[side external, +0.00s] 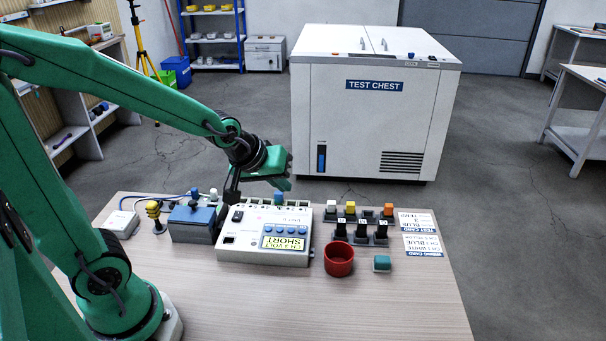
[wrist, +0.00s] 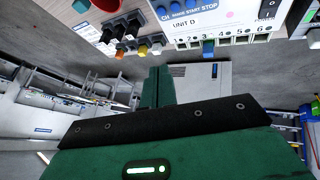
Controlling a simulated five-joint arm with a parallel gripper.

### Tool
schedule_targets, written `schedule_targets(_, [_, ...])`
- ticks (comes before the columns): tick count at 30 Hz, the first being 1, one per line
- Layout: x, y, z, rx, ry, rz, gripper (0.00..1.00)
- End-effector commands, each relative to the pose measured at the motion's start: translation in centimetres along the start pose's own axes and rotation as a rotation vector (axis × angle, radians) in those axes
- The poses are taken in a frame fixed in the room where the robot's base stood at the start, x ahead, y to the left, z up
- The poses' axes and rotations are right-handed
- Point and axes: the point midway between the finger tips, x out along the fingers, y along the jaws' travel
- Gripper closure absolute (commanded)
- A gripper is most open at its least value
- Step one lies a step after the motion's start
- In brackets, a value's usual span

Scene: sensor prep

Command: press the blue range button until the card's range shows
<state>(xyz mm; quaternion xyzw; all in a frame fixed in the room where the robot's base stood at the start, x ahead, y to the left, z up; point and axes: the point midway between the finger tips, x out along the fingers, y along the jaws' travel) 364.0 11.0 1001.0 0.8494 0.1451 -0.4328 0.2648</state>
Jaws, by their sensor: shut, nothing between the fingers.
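The logger box (side external: 240,249) stands on the table, its lit yellow display (side external: 284,242) upside down to the side camera, seeming to read CH 1 VOLT SHORT. The range label is not clearly readable. The test card (side external: 414,220) lies right of the box, its range too small to read surely.
A blue plug (side external: 278,198) sits in the terminal row. Several coloured connectors, including a yellow one (side external: 350,207), stand to the right. A red cup (side external: 339,260) and a teal block (side external: 382,263) are in front. A blue-grey box (side external: 190,225) stands left. The table's front is clear.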

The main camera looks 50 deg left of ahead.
Motion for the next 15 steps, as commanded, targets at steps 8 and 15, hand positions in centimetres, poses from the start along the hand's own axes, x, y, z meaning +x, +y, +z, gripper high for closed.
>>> schedule_targets(8, [2.5,0.0,-0.4,-0.095,0.017,0.009,1.0])
schedule_targets(15, [2.7,0.0,-0.5,-0.109,0.021,0.012,1.0])
